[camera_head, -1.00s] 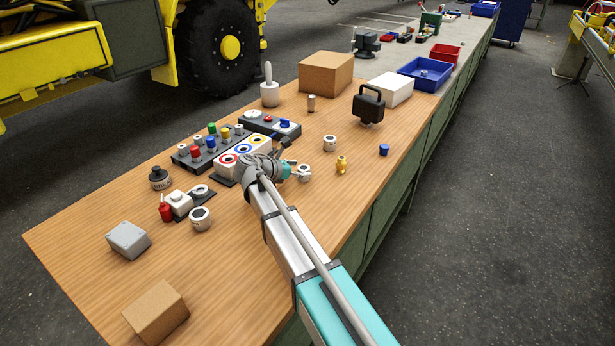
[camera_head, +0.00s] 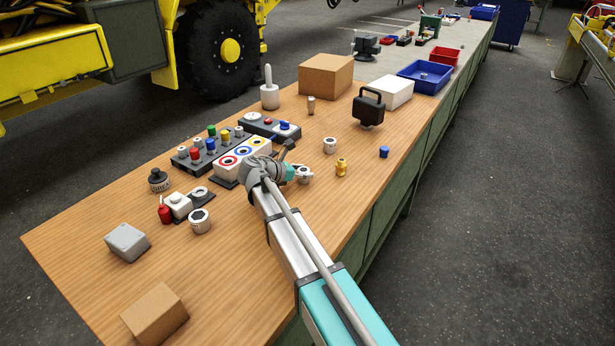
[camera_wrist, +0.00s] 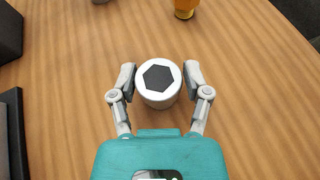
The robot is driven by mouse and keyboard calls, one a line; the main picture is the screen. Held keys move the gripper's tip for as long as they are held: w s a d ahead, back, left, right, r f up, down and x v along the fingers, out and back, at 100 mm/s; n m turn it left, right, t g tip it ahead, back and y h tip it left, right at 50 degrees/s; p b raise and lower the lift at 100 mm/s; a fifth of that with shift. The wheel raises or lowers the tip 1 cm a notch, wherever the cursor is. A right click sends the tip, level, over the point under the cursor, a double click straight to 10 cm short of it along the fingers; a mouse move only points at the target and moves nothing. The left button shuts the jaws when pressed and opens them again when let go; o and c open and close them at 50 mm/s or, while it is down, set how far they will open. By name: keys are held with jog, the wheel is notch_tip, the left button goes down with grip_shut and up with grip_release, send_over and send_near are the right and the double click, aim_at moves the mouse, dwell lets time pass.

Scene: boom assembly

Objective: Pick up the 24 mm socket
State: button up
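A white cylindrical socket (camera_wrist: 159,84) with a black hexagonal opening in its top stands upright on the wooden table. In the wrist view it lies between the two fingers of my gripper (camera_wrist: 159,70), with a narrow gap on each side. My gripper is open and empty around it. In the head view the same socket (camera_head: 305,176) shows beside my gripper (camera_head: 295,160), partly hidden by it. Similar white sockets stand farther back (camera_head: 330,145) and at the front left (camera_head: 200,221). No size marking is legible, so I cannot tell which is 24 mm.
A brass-coloured fitting (camera_head: 341,167) and a blue cap (camera_head: 383,152) stand to the right. A white panel with coloured rings (camera_head: 243,157) is close on my gripper's left. A black lamp-like device (camera_head: 369,107) stands farther back. The table is clear toward its right edge.

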grip_shut()
jog(key=shift+r, duration=0.1)
notch_tip(320, 180, up, 3)
jog(key=p, duration=0.3)
jog(key=s+a+r+p, duration=0.8)
jog(key=s+r+p, duration=0.1)
jog(key=s+p, duration=0.1)
jog(key=shift+s+a+r, duration=0.4)
jog(key=shift+s, duration=0.05)
dwell(0.6)
